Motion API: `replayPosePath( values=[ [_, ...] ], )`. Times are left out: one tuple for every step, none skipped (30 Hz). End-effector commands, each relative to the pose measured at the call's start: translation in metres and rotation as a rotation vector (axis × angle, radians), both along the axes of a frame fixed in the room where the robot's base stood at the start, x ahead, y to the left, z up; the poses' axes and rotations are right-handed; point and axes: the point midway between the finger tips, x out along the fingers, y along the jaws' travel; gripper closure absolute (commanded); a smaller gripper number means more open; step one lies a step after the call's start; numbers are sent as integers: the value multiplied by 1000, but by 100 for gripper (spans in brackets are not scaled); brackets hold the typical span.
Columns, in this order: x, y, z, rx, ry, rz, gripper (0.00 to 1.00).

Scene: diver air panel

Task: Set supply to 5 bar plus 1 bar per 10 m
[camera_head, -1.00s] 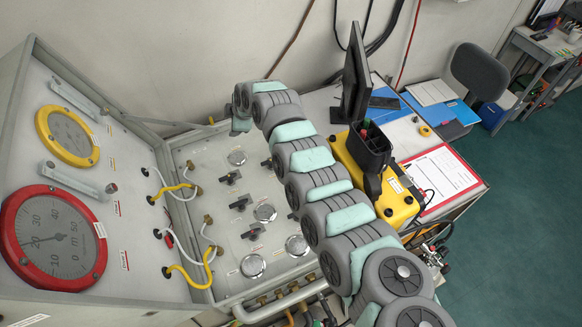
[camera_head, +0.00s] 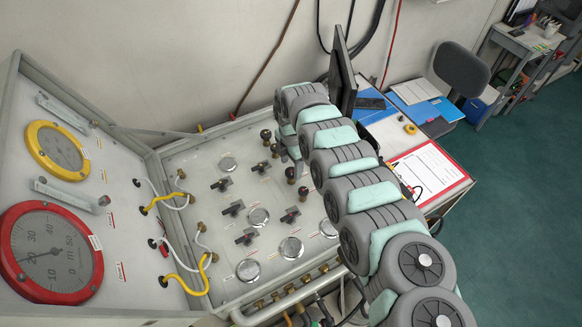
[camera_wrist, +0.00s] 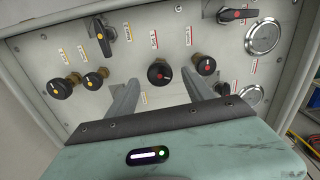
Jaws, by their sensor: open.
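The air panel (camera_head: 190,160) has black round knobs, black levers and small round gauges. In the wrist view my gripper (camera_wrist: 162,84) is open, its two fingers on either side of a black knob with a red dot (camera_wrist: 159,73). I cannot tell whether they touch it. A second red-dot knob (camera_wrist: 204,66) is just right of the right finger. Two yellow-dot knobs (camera_wrist: 60,88) (camera_wrist: 95,79) are to the left. The large red-rimmed depth gauge (camera_head: 52,252) has its needle near 20 m. A yellow-rimmed gauge (camera_head: 57,150) is above it. In the head view my gripper is mostly hidden.
A yellow-marked lever (camera_wrist: 101,35) and a red-marked lever (camera_wrist: 237,14) stand near the knobs. Small gauges (camera_wrist: 263,37) are at the wrist view's right. Yellow and white hoses (camera_head: 175,200) join the panels at left. A monitor (camera_head: 342,75) stands behind my arm.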

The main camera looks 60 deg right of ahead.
Motion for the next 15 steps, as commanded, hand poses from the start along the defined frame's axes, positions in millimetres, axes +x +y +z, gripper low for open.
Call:
replayPosePath(
  values=[
    [2, 3, -8, 4, 0, 2, 40],
    [1, 2, -12, 4, 0, 0, 40],
    [1, 2, -15, 4, 0, 0, 40],
    [1, 2, -18, 4, 0, 0, 40],
    [1, 1, -20, 3, 1, 1, 40],
    [1, 1, -21, 2, 0, 1, 40],
    [1, 1, -23, 1, 0, 1, 40],
    [1, 1, -24, 1, 0, 1, 40],
    [0, 1, -24, 1, 1, 0, 40],
    [0, 0, -24, 1, 1, 0, 40],
    [0, 0, -25, 1, 1, 0, 40],
    [0, 0, -25, 0, 0, 0, 40],
    [0, 0, -25, 0, 0, 0, 40],
    [0, 0, -24, 0, 0, 0, 40],
    [0, 0, -24, 0, 0, 0, 40]
  ],
)
